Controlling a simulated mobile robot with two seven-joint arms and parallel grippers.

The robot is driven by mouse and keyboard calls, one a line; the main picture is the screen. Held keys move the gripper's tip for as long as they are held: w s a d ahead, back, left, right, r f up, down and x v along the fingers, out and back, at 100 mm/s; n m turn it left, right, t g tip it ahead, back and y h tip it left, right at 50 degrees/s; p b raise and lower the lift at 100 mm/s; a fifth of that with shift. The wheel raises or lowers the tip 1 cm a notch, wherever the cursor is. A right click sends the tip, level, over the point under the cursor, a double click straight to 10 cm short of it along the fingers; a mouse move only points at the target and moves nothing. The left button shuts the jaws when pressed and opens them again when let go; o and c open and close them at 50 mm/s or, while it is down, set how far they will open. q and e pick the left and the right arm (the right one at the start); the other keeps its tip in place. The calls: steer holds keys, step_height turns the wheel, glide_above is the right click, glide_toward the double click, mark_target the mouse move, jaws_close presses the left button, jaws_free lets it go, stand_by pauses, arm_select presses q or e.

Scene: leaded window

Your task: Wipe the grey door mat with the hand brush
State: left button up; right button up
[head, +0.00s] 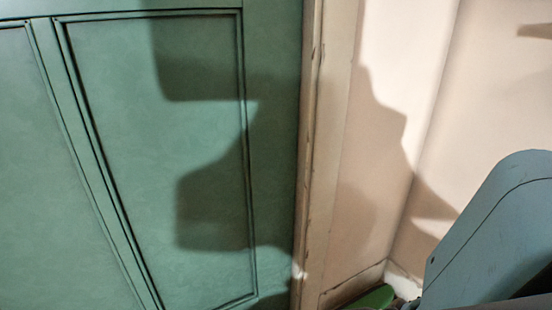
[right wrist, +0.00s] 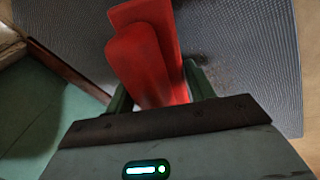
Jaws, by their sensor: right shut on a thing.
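In the right wrist view, the hand brush (right wrist: 150,60) is red and sits between the fingers of my right gripper (right wrist: 162,88), which is shut on it. The brush points away from the gripper over the grey door mat (right wrist: 245,50). The mat is a dark grey, finely textured sheet filling much of the upper and right part of that view. The brush's underside is hidden, so I cannot tell whether it touches the mat. The head view shows neither mat nor brush. My left gripper is in neither view.
A green panelled door (head: 150,160) fills the left of the head view, beside a worn wooden frame (head: 310,150) and a pale wall (head: 385,50). Part of my right arm is at lower right. Bare brown floor (right wrist: 309,80) shows right of the mat in the wrist view.

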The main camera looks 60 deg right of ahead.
steer(key=shift+f, duration=0.4)
steer(key=shift+a, duration=0.1)
steer(key=shift+w+a+r, duration=0.1)
steer(key=shift+w+a, duration=0.35)
steer(key=shift+a, duration=0.25)
steer(key=shift+w+a, duration=0.45)
steer(key=shift+a, duration=0.2)
steer(key=shift+w+a+b, duration=0.25)
steer(key=shift+w+a, duration=0.2)
steer(key=shift+a, duration=0.25)
steer(key=shift+w+a+b, duration=0.25)
steer(key=shift+w+a, duration=0.2)
steer(key=shift+a, duration=0.25)
steer(key=shift+a, duration=0.15)
steer(key=shift+w+a, duration=0.5)
steer(key=shift+a, duration=0.15)
steer(key=shift+w+a, duration=0.45)
steer(key=shift+a, duration=0.2)
